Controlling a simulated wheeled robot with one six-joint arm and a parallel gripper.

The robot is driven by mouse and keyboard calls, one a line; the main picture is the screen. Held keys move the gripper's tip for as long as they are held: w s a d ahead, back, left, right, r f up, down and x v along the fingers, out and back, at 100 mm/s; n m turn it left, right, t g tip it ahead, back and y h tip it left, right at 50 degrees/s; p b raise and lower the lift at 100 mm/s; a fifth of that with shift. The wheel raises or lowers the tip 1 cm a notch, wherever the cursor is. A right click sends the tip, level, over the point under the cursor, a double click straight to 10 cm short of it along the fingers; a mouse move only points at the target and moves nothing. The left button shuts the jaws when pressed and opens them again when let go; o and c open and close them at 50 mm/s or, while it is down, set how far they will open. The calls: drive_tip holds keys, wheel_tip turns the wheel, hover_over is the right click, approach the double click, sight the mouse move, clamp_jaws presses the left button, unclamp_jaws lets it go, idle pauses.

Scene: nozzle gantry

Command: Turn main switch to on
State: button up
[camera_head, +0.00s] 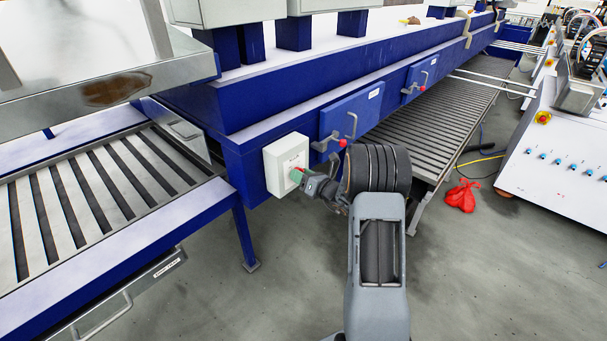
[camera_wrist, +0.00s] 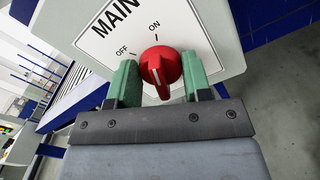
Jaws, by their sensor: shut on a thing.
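The main switch is a red round knob (camera_wrist: 161,68) with a raised grip and a white line, on a pale box (camera_head: 283,158) fixed to the blue machine frame. In the wrist view the panel label (camera_wrist: 115,15) shows "MAIN", with "OFF" at the knob's upper left and "ON" above it. The white line runs nearly upright; I cannot tell exactly which mark it points at. My gripper (camera_wrist: 160,80) has its green fingers on both sides of the knob and is shut on it. In the head view my gripper (camera_head: 298,176) hides the knob at the box front.
Blue doors with handles (camera_head: 350,122) are to the right of the box along the frame. A slatted roller table (camera_head: 90,190) stands at left. A white control cabinet (camera_head: 560,150) and a red bag (camera_head: 462,195) are at right. Grey floor is open in front.

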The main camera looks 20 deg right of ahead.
drive_tip(key=shift+w+d+r+m, duration=0.1)
drive_tip(key=shift+d+r+m, duration=0.05)
drive_tip(key=shift+r+m, duration=0.25)
drive_tip(key=o, duration=0.7)
drive_tip(key=shift+f, duration=0.15)
drive_tip(key=shift+o, duration=1)
drive_tip(key=shift+f, duration=0.1)
drive_tip(key=b+v, duration=0.2)
drive_tip(key=v, duration=1.2)
